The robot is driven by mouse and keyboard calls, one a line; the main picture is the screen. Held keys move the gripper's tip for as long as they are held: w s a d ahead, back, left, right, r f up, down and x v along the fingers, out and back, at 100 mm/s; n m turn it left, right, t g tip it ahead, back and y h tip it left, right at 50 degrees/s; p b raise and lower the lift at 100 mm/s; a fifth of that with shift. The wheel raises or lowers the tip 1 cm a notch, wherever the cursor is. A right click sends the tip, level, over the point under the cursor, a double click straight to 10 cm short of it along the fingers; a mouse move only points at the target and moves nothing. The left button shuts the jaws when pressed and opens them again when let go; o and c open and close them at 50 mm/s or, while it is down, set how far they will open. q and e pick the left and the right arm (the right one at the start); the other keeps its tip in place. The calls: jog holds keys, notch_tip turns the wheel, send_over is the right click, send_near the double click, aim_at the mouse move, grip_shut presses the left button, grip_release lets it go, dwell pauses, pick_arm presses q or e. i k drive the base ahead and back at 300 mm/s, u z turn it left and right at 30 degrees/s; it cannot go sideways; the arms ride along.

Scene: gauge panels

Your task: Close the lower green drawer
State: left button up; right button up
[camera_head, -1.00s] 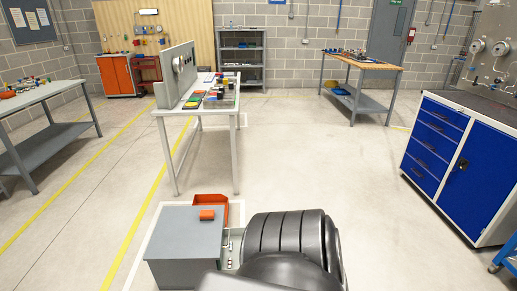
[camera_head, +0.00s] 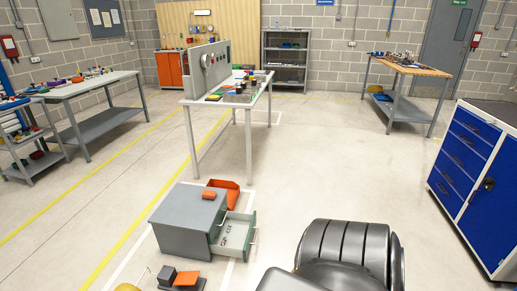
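A grey cabinet (camera_head: 177,222) stands low in the left middle of the head view. A green drawer (camera_head: 231,247) is pulled out from its right side, with its pale inside showing and a few small items in it. Its front with a light handle faces right. It appears to be the lower drawer, but the face above it is hard to make out. Neither of my grippers is in view.
Small dark and orange objects (camera_head: 183,279) are in front.

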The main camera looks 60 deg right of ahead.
aim_at(238, 243)
jog(key=z, duration=1.9)
jog(key=i, duration=0.5)
jog(key=z, duration=0.6)
jog(key=k, duration=0.65)
jog(key=z, duration=0.65)
jog(key=i, duration=0.6)
jog(key=u, duration=0.6)
jog(key=i, duration=0.85)
jog(key=u, duration=0.85)
